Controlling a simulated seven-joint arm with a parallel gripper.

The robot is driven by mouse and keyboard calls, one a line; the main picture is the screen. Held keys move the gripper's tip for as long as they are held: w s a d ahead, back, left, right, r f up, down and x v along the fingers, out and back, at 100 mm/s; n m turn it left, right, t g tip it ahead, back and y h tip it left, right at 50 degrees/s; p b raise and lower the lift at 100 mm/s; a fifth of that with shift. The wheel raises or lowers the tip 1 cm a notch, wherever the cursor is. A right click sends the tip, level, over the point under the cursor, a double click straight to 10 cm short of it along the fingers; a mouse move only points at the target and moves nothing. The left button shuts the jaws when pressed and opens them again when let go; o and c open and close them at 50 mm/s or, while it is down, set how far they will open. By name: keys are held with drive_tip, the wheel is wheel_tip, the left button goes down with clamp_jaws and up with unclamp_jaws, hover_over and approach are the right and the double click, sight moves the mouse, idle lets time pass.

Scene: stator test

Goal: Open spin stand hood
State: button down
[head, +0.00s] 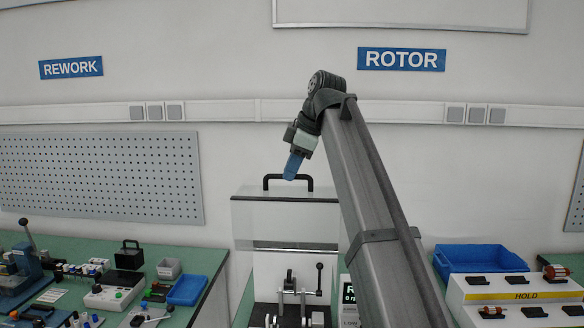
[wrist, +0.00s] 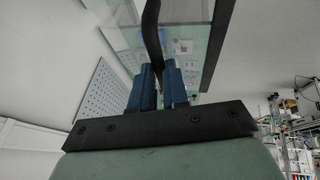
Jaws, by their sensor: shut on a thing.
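The spin stand hood (head: 268,222) shows in the head view as a pale, see-through box with a dark edge along its lower part. A black bar handle (head: 270,180) stands on its top edge. My gripper (head: 291,176) comes down to this handle from above. In the wrist view, the blue fingers of my gripper (wrist: 160,78) are shut on the black handle (wrist: 151,35), which runs between them. The clear panel of the hood also shows behind them in the wrist view (wrist: 195,45). Below the hood, the metal fixture of the spin stand (head: 290,300) is visible. My arm covers the hood's right side.
A display box (head: 349,298) stands right of the stand, partly behind my arm. The green bench (head: 205,262) at left holds several tools and parts. The wall is behind.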

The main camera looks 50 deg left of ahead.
sight(291, 198)
drive_tip(key=shift+t+y, duration=0.6)
drive_tip(key=shift+y, duration=0.1)
drive_tip(key=s+d+f, duration=0.1)
drive_tip(key=s+d, duration=0.1)
drive_tip(key=s+d+f, duration=0.1)
drive_tip(key=f, duration=0.1)
drive_tip(key=shift+s+d, duration=0.35)
drive_tip(key=shift+n, duration=0.3)
drive_tip(key=c, duration=1.1)
unclamp_jaws()
drive_tip(key=v, duration=1.3)
drive_tip(key=shift+d+r, duration=0.15)
drive_tip(key=shift+r, duration=0.2)
